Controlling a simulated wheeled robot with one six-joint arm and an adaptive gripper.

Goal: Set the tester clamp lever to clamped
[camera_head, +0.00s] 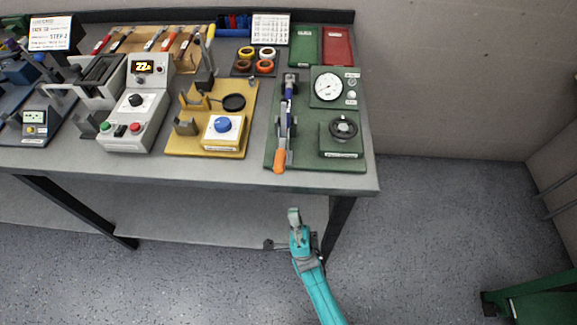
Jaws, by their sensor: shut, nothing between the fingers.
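A lever with an orange grip (280,160) lies on the green tester plate (305,162) at the front right of the bench. Its grey arm runs back from the grip toward a dark blue part at the rear of the plate. The lever lies roughly flat along the plate's left side; I cannot tell from this view whether it is clamped. My gripper (294,213), at the end of my teal arm, is in front of the bench's front edge, apart from the lever. It is shut and empty.
The plate also carries a round gauge (328,87) and a black handwheel (343,128). To its left stand a yellow fixture with a blue knob (222,124) and a grey box with a lit display (143,67). Floor right of the bench is mostly open; a green object (540,298) stands lower right.

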